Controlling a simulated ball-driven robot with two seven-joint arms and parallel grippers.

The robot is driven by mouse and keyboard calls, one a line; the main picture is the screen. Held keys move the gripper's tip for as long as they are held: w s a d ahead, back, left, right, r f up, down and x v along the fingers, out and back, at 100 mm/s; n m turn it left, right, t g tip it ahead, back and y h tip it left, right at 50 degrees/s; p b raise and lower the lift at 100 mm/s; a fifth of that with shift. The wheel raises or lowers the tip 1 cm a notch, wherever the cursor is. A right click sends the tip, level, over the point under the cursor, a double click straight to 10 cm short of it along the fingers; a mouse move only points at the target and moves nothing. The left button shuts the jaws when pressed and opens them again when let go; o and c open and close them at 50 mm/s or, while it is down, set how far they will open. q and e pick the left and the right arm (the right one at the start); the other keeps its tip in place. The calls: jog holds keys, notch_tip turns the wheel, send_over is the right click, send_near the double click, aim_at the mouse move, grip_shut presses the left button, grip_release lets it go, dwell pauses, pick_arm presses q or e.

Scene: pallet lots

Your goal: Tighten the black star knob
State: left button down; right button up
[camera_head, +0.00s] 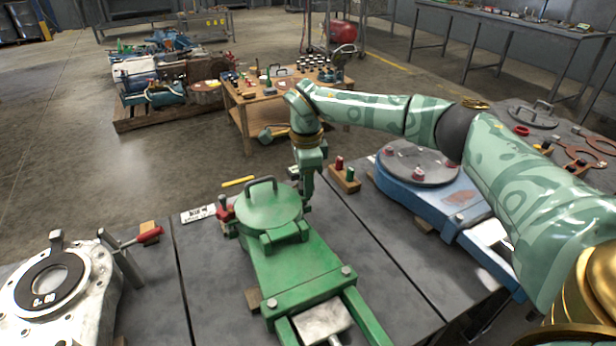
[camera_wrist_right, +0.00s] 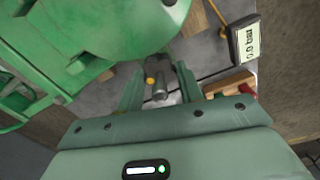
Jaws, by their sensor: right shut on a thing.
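My right gripper (camera_head: 307,200) reaches down at the right side of the green valve body (camera_head: 310,265), beside its round lid (camera_head: 270,208). In the right wrist view the two green fingers (camera_wrist_right: 160,92) are shut on a dark grey knob-like part (camera_wrist_right: 158,78) beside the green body (camera_wrist_right: 120,25). A small yellow spot shows at this part's left. Its star shape cannot be made out, and in the head view the fingers and green body hide it. My left gripper is not in view.
A blue valve body (camera_head: 440,200) stands to the right and a pale metal housing (camera_head: 85,290) to the left. A wooden block with red and green pegs (camera_head: 344,180) is just right of my gripper. A 0.0 bar display (camera_wrist_right: 246,40) lies nearby.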

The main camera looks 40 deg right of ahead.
jog(key=shift+r+m+p, duration=0.4)
jog(key=shift+m+p, duration=0.3)
jog(key=shift+p, duration=0.2)
jog(key=m+p, duration=0.3)
jog(key=shift+f+m, duration=0.15)
jog(key=shift+m, duration=0.15)
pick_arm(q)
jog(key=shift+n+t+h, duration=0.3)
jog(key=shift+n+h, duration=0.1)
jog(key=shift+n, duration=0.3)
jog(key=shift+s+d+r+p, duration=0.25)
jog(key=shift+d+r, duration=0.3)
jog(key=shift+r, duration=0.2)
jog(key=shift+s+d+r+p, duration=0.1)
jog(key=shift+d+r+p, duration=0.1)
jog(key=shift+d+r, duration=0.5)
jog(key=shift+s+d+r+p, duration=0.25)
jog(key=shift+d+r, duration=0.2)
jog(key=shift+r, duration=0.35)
pick_arm(e)
jog(key=shift+f+m, duration=0.15)
jog(key=shift+m, duration=0.55)
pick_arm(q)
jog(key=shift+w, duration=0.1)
pick_arm(e)
jog(key=o, duration=1)
jog(key=shift+f, duration=0.1)
